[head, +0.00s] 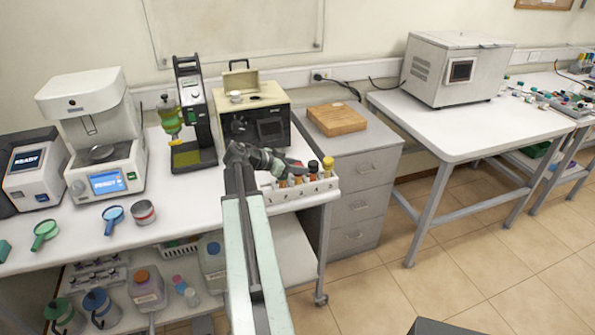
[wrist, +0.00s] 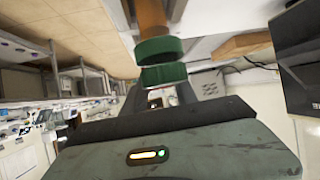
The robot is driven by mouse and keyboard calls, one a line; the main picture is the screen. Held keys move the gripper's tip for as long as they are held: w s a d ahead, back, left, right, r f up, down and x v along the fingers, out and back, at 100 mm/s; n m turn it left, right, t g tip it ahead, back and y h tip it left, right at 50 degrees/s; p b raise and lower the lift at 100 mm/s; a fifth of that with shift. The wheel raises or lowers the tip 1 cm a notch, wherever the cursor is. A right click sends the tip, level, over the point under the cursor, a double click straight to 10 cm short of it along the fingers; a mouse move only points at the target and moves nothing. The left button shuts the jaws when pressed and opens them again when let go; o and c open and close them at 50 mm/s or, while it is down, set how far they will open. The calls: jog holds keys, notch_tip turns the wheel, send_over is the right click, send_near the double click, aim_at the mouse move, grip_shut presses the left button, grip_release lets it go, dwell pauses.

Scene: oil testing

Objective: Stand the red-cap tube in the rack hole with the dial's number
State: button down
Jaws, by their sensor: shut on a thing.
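My gripper (head: 283,165) is over the left part of the white tube rack (head: 318,187), at the front right of the white bench. It is shut on a tube. Several tubes stand in the rack, one with a yellow-orange top (head: 328,164). Hole numbers and the dial's number are not legible.
A cream box with a dark front (head: 256,110) stands behind the rack, and a black test stand (head: 195,110) is to its left. A wooden block (head: 337,119) lies on the grey drawer cabinet (head: 362,185) to the right.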

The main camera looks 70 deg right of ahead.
jog(key=c, duration=1.4)
grip_release()
jog(key=shift+f, duration=0.15)
jog(key=o, duration=0.4)
jog(key=shift+o, duration=0.2)
jog(key=shift+r, duration=0.25)
jog(key=p+v, duration=0.5)
jog(key=v, duration=0.7)
jog(key=shift+p, duration=0.35)
jog(key=shift+f, duration=0.1)
